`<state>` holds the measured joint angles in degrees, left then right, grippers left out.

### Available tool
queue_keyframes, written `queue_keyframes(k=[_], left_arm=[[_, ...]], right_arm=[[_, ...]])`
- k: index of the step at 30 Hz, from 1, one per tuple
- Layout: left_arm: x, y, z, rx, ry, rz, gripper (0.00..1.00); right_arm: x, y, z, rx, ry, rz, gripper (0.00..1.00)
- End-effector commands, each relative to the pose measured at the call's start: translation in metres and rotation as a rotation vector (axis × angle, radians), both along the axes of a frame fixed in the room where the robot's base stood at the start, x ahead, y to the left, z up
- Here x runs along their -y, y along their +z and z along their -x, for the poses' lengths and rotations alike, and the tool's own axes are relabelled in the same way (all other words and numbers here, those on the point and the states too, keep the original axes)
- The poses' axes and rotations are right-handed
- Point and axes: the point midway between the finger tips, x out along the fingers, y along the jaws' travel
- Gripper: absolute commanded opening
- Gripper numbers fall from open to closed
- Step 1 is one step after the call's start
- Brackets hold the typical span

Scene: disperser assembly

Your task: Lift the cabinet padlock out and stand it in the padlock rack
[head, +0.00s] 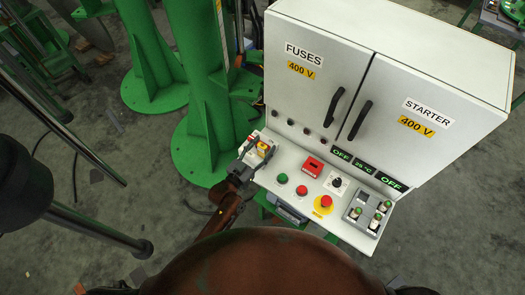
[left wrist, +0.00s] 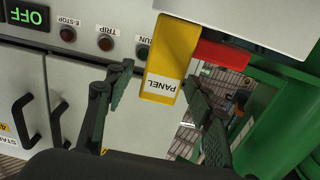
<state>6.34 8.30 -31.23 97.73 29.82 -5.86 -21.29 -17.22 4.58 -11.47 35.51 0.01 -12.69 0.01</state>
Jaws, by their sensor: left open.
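My left gripper (head: 243,167) is at the left end of the control shelf; it also shows in the left wrist view (left wrist: 158,86). Its jaws are open, one finger on each side of a yellow block labelled PANEL (left wrist: 170,60). A gap shows at the left finger; I cannot tell if the right finger touches. A red piece (left wrist: 222,54) is beside the yellow block, under a pale housing (left wrist: 245,15). In the head view, small yellow (head: 262,146) and red parts show there. No label reading cabinet is legible, so I cannot tell which is the cabinet padlock. My right gripper is out of view.
The white cabinet (head: 330,50) with two black handles stands behind the shelf. The shelf carries a red box (head: 313,167), push buttons, a yellow-ringed stop button (head: 324,204) and a grey tray (head: 353,220) at right. Green columns (head: 198,80) stand close on the left.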

Motion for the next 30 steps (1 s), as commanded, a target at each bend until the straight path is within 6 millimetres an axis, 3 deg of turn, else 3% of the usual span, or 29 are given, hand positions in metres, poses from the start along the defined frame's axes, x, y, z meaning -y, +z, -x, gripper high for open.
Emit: queue_keyframes(k=[4, 25, 30], left_arm=[[-0.0006, -0.0001, 0.0005, 0.000, 0.000, -0.001, 0.49], [-0.0009, 0.0001, 0.0009, 0.001, 0.000, -0.001, 0.01], [-0.0008, 0.0008, 0.0006, 0.001, 0.001, 0.000, 0.00]], right_arm=[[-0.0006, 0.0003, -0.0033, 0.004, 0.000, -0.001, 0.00], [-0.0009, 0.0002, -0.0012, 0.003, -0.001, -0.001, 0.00], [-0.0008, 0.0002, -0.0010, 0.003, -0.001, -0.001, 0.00]])
